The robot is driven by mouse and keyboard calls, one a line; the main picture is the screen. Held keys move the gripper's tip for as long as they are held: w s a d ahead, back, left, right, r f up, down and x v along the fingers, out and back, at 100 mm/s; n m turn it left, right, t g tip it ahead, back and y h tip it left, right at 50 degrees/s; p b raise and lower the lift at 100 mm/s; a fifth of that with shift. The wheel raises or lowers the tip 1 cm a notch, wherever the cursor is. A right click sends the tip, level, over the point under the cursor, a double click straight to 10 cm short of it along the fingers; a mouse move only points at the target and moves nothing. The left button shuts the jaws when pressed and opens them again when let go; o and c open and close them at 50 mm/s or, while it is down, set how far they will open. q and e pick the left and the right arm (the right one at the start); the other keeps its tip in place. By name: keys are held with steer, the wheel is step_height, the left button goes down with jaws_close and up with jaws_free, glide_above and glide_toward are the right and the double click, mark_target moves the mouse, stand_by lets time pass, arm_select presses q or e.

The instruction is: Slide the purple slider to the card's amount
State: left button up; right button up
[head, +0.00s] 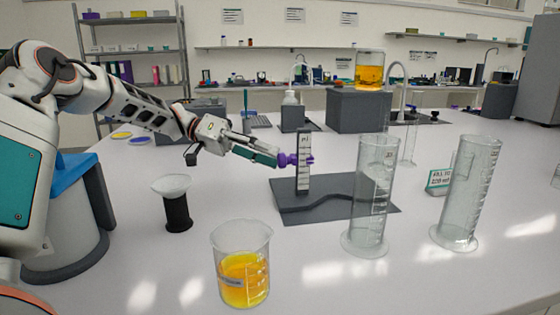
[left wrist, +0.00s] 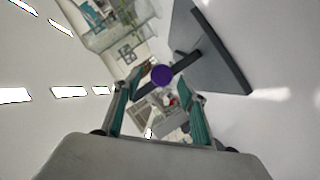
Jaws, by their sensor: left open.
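The purple slider (head: 289,160) sits around the upright scale post (head: 303,178), a little above mid-height. The post stands on a dark grey base plate (head: 340,207). A small green and white card (head: 438,181) stands at the right, partly behind a cylinder; its small print seems to read "FILL TO 220 ml". My left gripper (head: 277,160) is at the slider's left end, level with it. In the left wrist view the slider's round purple end (left wrist: 162,75) lies between the open fingers, near their tips; I cannot tell whether they touch it. My right gripper is out of view.
Two glass cylinders (head: 370,200) (head: 467,195) stand right of the post. A beaker of orange liquid (head: 243,277) is in front, and a black pot with a white top (head: 177,208) is at left. An amber-filled vessel (head: 369,72) sits on a grey block (head: 358,112) behind.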

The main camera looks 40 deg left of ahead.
mark_target(279, 160)
arm_select(q)
steer(key=shift+x, duration=1.7)
steer(key=shift+a+f, duration=0.1)
steer(key=shift+f, duration=0.05)
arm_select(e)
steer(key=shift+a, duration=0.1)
arm_select(q)
jaws_close()
step_height(279, 160, down, 3)
steer(key=shift+w+r+b, duration=0.1)
steer(key=shift+b, duration=0.45)
steer(key=shift+f, duration=0.5)
steer(key=shift+r, duration=0.25)
jaws_free()
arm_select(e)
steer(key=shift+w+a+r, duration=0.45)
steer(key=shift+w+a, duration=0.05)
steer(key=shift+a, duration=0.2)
